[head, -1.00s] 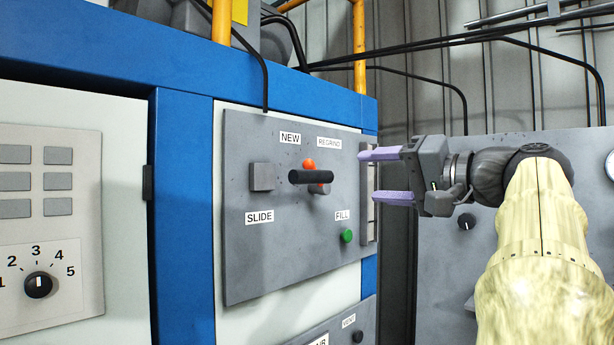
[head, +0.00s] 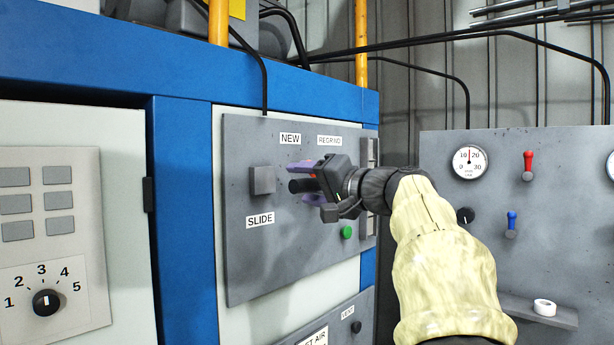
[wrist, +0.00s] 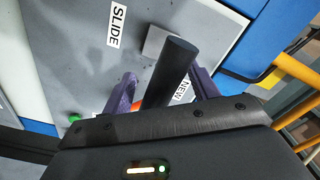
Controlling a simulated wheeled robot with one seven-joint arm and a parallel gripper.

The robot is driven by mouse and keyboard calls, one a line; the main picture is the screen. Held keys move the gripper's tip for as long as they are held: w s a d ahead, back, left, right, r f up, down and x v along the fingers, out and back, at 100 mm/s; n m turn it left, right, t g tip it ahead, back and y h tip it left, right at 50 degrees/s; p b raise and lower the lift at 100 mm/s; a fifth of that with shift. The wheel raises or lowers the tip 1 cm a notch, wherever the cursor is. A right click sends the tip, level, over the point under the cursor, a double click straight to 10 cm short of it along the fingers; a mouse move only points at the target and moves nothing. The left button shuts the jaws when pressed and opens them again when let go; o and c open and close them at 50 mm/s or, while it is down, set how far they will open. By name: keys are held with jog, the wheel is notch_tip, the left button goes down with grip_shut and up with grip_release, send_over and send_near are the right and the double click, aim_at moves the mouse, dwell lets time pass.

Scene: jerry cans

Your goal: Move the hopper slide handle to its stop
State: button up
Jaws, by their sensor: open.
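The hopper slide handle is a black round bar (head: 297,186) on the grey panel marked SLIDE, NEW and REGRIND. Only its left end shows in the head view; my gripper covers the rest. My gripper (head: 303,184) is open at the handle, one purple finger above the bar and one below. In the wrist view the bar (wrist: 172,70) passes between the two open fingers (wrist: 165,85), with a gap visible on the left side. I cannot tell whether a finger touches it. A grey square block (head: 262,180) stands on the panel left of the handle.
A green FILL button (head: 347,232) sits below my gripper. The grey panel (head: 255,275) is mounted on a blue-framed cabinet. A side panel at the right carries a gauge (head: 469,162), a red lever (head: 528,165), a blue lever (head: 511,223) and a shelf with a white ring (head: 545,307).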

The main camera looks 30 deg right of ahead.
aim_at(266, 181)
grip_shut()
jog(key=x, duration=0.8)
jog(key=shift+w+a+f, duration=0.1)
jog(key=shift+w, duration=0.05)
